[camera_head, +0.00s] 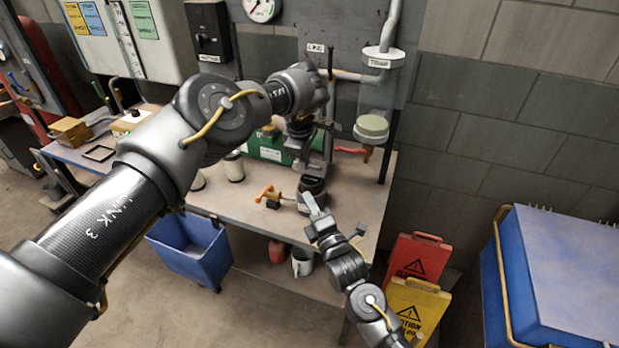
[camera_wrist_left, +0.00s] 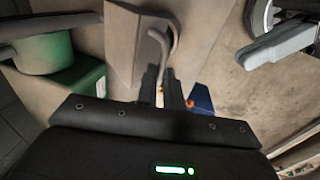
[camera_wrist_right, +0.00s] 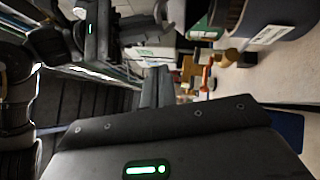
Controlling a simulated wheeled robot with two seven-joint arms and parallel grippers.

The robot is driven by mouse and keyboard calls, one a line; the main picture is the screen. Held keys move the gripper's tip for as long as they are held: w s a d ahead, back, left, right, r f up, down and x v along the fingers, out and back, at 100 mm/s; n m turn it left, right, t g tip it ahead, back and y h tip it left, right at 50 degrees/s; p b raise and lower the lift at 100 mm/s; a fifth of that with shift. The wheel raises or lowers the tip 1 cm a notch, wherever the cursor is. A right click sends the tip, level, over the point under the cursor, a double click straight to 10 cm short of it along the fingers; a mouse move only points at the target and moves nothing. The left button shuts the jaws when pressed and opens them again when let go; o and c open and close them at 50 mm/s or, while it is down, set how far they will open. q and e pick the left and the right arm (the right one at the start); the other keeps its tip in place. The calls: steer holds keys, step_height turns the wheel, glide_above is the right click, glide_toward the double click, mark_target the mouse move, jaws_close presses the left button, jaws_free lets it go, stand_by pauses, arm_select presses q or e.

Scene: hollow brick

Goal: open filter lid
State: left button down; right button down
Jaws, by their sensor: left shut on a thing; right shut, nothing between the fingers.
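The dark cylindrical filter housing (camera_head: 312,186) stands on the workbench. Its white-labelled side shows in the right wrist view (camera_wrist_right: 268,34) and its round rim in the left wrist view (camera_wrist_left: 262,16). I cannot tell whether its lid is on. My right gripper (camera_head: 314,205) is shut and empty, its fingers just in front of the housing; I cannot tell whether they touch. My left gripper (camera_head: 300,140) is over the back of the bench. In the left wrist view its fingers (camera_wrist_left: 168,88) are shut on a thin grey hooked handle (camera_wrist_left: 171,30) beside a grey upright plate.
An orange-handled valve (camera_head: 268,193) lies left of the housing on the bench (camera_head: 220,205). A green box (camera_head: 268,148) and a hanging clear vessel (camera_head: 375,100) are behind. A blue bin (camera_head: 190,250) and caution signs (camera_head: 415,300) stand below.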

arm_select(q)
steer(key=shift+d+f, duration=0.1)
steer(key=shift+f, duration=0.15)
arm_select(e)
steer(key=w+r, duration=0.1)
steer(key=w, duration=0.6)
steer(key=shift+w+a+r, duration=0.15)
steer(key=shift+a+r, duration=0.2)
steer(key=shift+r, duration=0.05)
